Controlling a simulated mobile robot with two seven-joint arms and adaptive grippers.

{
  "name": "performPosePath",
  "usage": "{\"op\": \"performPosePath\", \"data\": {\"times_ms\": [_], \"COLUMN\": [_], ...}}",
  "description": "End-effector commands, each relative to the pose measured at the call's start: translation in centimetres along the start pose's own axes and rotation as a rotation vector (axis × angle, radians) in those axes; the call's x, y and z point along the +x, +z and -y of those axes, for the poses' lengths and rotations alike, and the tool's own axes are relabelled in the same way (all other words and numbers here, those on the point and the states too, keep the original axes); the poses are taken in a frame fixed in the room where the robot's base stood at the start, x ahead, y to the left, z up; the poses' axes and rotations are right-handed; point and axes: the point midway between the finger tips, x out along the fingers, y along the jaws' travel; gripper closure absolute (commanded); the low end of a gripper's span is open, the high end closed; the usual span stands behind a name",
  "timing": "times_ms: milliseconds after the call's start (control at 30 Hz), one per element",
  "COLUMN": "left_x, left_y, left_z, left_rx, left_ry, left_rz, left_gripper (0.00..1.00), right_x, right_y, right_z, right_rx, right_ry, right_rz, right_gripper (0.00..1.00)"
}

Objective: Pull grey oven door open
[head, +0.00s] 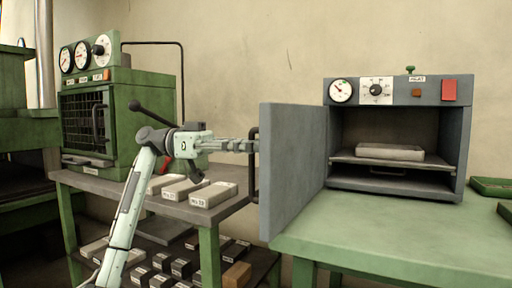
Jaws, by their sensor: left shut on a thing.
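The grey oven (470,140) stands on the green table at the right. Its grey door (293,160) is swung wide open to the left, and the inside shows. A dark handle (254,185) stands on the door's left side. My left gripper (252,146) comes in from the left and is shut on the handle near its top. The fingers partly hide the handle there. My right gripper is not in view.
A pale slab (390,152) lies on the oven's shelf. The green table (390,235) is clear in front of the oven. A green machine (135,100) stands at the left on a grey-topped bench (110,186) with several labelled blocks. Green trays (490,187) lie at the right edge.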

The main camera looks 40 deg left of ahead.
Motion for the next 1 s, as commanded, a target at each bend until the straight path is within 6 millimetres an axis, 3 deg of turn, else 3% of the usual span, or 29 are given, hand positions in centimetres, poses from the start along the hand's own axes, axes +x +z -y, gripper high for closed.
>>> {"op": "performPosePath", "data": {"times_ms": [233, 267, 433, 767, 1000], "left_x": [0.1, 0.1, 0.1, -0.2, -3.8], "left_y": [0.2, 0.2, 0.2, 0.1, 0.0], "left_z": [-0.1, -0.1, -0.1, 0.0, 0.1], "left_rx": [-0.001, -0.001, -0.001, -0.001, -0.002], "left_ry": [0.003, 0.003, 0.002, 0.0, -0.003], "left_rz": [0.008, 0.008, 0.006, 0.003, 0.003], "left_gripper": [1.0, 0.88, 0.68, 0.68, 0.68], "right_x": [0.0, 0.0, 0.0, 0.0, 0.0], "right_y": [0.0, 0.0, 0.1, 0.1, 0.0], "right_z": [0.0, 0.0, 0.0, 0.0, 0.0], "right_rx": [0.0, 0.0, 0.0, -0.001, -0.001], "right_ry": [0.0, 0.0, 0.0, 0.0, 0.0], "right_rz": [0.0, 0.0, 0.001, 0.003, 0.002], "right_gripper": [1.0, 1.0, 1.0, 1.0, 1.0]}}
